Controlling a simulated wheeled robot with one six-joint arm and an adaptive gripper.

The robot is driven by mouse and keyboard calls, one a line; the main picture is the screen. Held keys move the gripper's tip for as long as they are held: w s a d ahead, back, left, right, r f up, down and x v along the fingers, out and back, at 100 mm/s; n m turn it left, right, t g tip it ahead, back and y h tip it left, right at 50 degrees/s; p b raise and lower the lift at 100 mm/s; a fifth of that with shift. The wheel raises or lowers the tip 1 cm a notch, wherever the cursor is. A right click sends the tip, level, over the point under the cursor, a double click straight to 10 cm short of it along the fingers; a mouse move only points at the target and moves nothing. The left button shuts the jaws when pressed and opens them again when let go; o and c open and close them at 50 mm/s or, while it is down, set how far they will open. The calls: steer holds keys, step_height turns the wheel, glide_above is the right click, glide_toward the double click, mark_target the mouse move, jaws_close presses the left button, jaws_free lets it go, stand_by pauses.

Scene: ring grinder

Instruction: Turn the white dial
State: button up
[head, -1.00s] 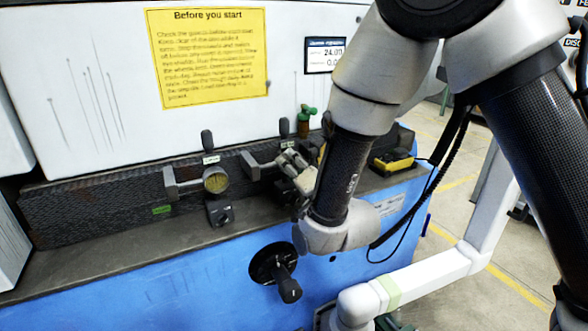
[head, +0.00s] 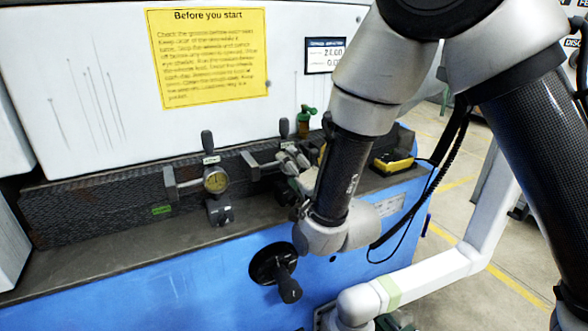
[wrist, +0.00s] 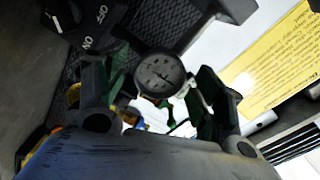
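My gripper (wrist: 154,100) is open, with one dark finger on each side of the dial in the picture. I cannot tell whether either finger touches it. In the head view my gripper (head: 292,165) is over the second fixture on the machine's ledge and hides the dial there. A similar dial with a yellowish face (head: 215,180) stands on the fixture to the left, clear of my gripper.
A black ON/OFF switch (wrist: 68,15) is at the wrist view's upper left. A black crank handle (head: 287,287) sticks out of the blue front below my wrist. A green-topped valve (head: 305,118) and a yellow-black device (head: 393,160) are close by. A yellow notice (head: 208,58) hangs behind.

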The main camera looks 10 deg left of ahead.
steer(key=v, duration=0.7)
steer(key=shift+s, duration=0.2)
steer(key=shift+d, duration=0.15)
